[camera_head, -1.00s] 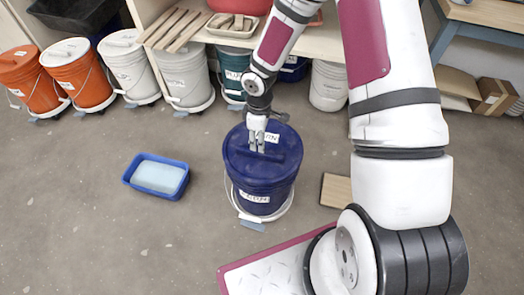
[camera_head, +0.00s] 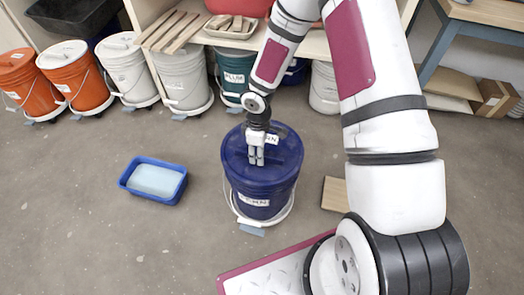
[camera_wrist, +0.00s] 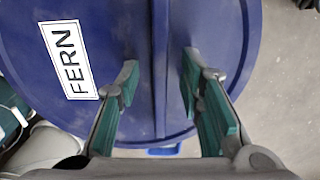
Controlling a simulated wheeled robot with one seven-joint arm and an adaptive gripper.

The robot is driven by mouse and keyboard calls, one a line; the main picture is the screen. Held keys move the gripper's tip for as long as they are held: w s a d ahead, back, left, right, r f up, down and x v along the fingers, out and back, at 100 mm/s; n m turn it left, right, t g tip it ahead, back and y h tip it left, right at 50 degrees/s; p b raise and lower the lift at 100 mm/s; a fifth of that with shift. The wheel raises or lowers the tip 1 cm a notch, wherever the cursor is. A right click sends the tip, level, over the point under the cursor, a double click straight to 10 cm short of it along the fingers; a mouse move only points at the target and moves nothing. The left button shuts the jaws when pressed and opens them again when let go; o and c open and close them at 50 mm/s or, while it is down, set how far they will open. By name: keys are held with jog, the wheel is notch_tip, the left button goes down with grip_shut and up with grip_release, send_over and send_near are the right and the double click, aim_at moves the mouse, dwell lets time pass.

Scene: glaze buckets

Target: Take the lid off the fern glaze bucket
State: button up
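The fern glaze bucket (camera_head: 275,192) is dark blue with a white FERN label on its front and stands on the floor. Its dark blue lid (camera_head: 284,158) is on, with another FERN label (camera_wrist: 69,60) on top and a raised straight ridge (camera_wrist: 160,75) across it. My gripper (camera_head: 256,160) points down at the middle of the lid. In the wrist view its teal-padded fingers (camera_wrist: 160,82) are apart, one on each side of the ridge, with a visible gap to it on both sides. Whether the fingertips touch the lid top is not clear.
A blue tub (camera_head: 154,180) with pale contents lies on the floor to the left. A wooden board (camera_head: 335,194) lies to the right. Orange (camera_head: 76,76), white and grey buckets and a teal PLUM bucket (camera_head: 233,76) line the back. Floor at the left front is clear.

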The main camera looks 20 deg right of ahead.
jog(key=shift+f, duration=0.25)
dwell(0.4)
grip_shut()
